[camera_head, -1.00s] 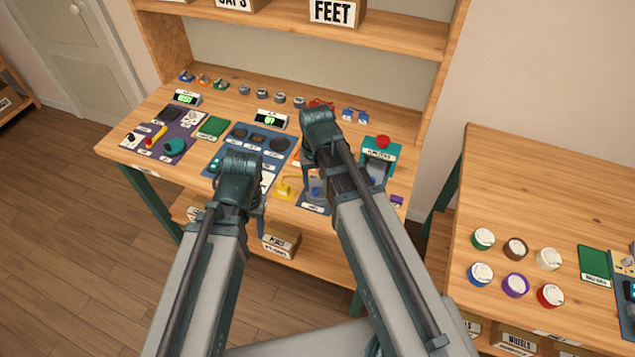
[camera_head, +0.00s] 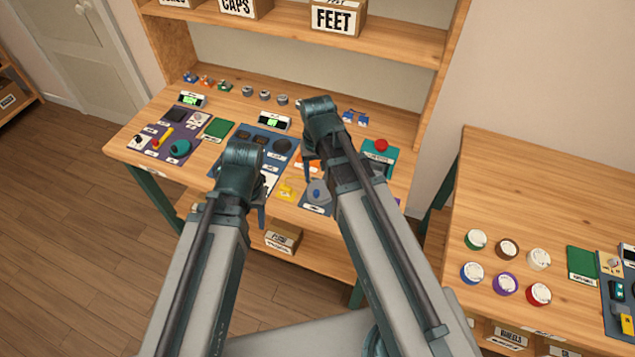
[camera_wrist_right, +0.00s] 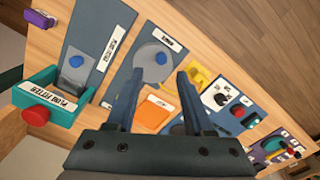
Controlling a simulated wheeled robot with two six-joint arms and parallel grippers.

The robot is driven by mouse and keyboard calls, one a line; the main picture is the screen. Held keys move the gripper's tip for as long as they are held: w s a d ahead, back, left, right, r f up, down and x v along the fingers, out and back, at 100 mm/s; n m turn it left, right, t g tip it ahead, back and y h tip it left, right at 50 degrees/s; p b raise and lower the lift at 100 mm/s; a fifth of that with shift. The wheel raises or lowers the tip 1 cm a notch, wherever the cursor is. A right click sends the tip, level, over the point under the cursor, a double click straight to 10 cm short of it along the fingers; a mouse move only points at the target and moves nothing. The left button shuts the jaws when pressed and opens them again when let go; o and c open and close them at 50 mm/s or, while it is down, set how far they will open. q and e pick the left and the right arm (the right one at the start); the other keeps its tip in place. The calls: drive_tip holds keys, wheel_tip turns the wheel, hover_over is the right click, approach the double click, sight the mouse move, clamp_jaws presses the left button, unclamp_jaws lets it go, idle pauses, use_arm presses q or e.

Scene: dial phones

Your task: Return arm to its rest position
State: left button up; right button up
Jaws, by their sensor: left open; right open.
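My two arms reach over the wooden workbench (camera_head: 128,132) in the head view. My left gripper (camera_head: 262,212) points down at the bench's front edge, mostly hidden behind its wrist. My right gripper (camera_wrist_right: 159,78) is open in the right wrist view, with nothing between its fingers. Below its fingers lie a blue mat with a grey round fixture and blue knob (camera_wrist_right: 154,65), and an orange pad (camera_wrist_right: 155,111). In the head view the right gripper is largely hidden by its own arm, above the middle right of the bench.
A teal plug fitter with a red button (camera_wrist_right: 36,115) stands at the bench's right end; it also shows in the head view (camera_head: 381,146). Shelves with labelled boxes (camera_head: 338,18) rise behind. A second table (camera_head: 545,195) with several round tins stands to the right. Open floor lies left.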

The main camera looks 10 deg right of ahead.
drive_tip(key=s+a+n+h, duration=0.1)
drive_tip(key=s+a+n, duration=0.3)
drive_tip(key=s+a, duration=0.3)
drive_tip(key=s, duration=0.3)
drive_tip(key=shift+s+n, duration=0.2)
drive_tip(key=shift+n, duration=0.1)
idle(0.4)
